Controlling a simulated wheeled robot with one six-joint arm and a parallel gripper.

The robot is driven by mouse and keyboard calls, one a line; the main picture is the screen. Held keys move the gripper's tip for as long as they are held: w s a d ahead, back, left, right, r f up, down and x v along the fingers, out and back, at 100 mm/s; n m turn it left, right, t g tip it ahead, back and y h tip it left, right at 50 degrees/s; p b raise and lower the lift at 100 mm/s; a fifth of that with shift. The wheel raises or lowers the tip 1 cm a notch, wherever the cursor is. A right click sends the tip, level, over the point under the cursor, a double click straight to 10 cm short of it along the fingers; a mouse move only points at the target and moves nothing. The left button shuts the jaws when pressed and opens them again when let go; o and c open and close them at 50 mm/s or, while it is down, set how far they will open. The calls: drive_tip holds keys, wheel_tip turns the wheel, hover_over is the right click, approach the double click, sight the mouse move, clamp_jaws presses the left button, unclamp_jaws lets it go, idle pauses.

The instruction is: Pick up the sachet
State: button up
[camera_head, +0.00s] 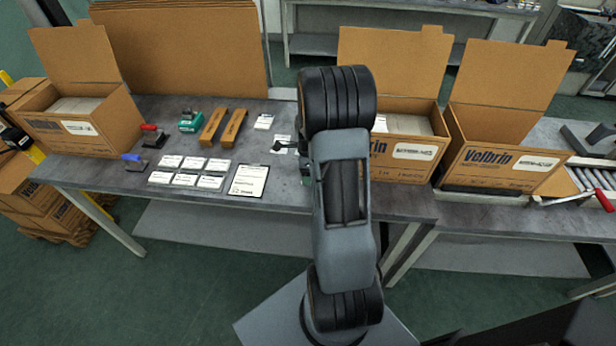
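Several flat white packets, which look like sachets (184,180), lie in two rows on the grey table left of my arm. Another small white packet (264,121) lies farther back. A white printed piece (281,139) lies close to my gripper (280,146); I cannot tell whether it is a sachet. My gripper's dark tip shows just left of my arm, over or beside this piece. My arm hides most of the gripper, so its opening and any contact cannot be made out.
Open cartons stand left (98,128) and right (505,166). Some tabletop between them is bare.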

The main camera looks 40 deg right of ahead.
drive_tip(key=shift+f, duration=1.2)
drive_tip(key=c, duration=1)
drive_tip(key=shift+r, duration=0.1)
